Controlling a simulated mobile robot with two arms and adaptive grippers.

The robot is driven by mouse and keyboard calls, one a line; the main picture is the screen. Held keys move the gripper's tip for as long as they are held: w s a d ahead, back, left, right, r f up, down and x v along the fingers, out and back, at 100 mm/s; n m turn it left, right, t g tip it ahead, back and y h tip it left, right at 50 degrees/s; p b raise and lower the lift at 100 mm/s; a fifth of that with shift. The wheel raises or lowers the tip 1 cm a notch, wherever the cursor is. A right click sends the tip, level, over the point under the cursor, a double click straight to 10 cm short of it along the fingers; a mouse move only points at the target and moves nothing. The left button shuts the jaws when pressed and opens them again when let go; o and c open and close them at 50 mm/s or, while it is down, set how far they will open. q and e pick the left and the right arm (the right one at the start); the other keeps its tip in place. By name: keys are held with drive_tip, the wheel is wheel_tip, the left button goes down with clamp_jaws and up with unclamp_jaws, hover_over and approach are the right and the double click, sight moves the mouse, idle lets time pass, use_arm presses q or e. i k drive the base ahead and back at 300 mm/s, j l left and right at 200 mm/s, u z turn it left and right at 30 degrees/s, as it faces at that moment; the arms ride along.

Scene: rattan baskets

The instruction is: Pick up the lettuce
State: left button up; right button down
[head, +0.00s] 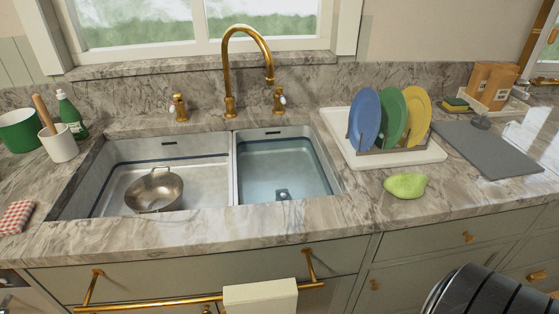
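A pale green, lumpy, rounded thing (405,186), which I take to be the lettuce, lies on the marble counter to the right of the sink. It sits in front of the dish rack and nothing touches it from above. Its shape is somewhat pear-like, narrowing to the right. Neither of my grippers shows in the head view. A dark, rounded part, likely of my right arm, shows at the bottom right corner, below the counter edge.
The double sink (235,170) holds a metal colander (155,192) in its left basin. A dish rack (352,157) with blue, green and yellow plates stands behind the lettuce. A grey board (490,150) lies to its right. A gold faucet (229,75) rises behind the sink.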

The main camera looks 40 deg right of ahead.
sight(404, 186)
drive_tip(key=z, duration=2.05)
